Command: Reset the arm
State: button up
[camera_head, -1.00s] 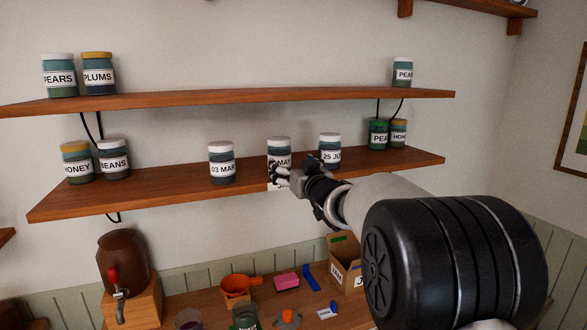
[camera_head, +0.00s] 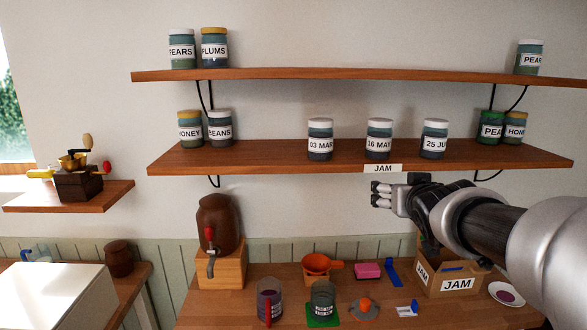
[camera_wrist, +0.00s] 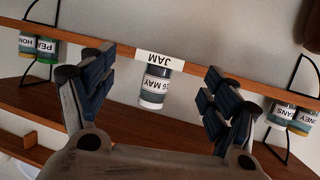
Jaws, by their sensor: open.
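My gripper (camera_head: 382,195) is open and empty, in front of and a little below the lower shelf (camera_head: 262,157). In the wrist view, my gripper (camera_wrist: 147,95) shows its two fingers spread wide, with nothing between them touching. Beyond them, the jar labelled 16 MAY (camera_head: 379,139) stands on the shelf, apart from the fingers; it also shows upside down in the wrist view (camera_wrist: 154,88). A JAM label (camera_head: 383,168) sits on the shelf's front edge below that jar.
Jars 03 MAR (camera_head: 320,140) and 25 JU (camera_head: 434,140) flank it. An upper shelf (camera_head: 350,74) holds more jars. Below, a worktop (camera_head: 215,313) carries a brown dispenser (camera_head: 217,222), an orange pot (camera_head: 316,265) and a JAM box (camera_head: 457,285). Open air lies left of my gripper.

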jog(key=s+a+f+g+b, duration=0.1)
jog(key=s+a+f+g, duration=0.2)
jog(key=s+f, duration=0.4)
jog(key=s+a+f+n+g+y+b, duration=0.1)
jog(key=s+f, duration=0.7)
jog(key=s, duration=0.8)
jog(key=s+a+f+g+y+b, duration=0.1)
jog(key=s+a+f+g+b, duration=0.2)
jog(key=s+a+f+g, duration=0.2)
jog(key=s+a+f, duration=0.1)
jog(key=s+f, duration=0.2)
jog(key=s, duration=0.4)
jog(key=shift+s+a+n, duration=0.15)
jog(key=shift+s+n, duration=0.15)
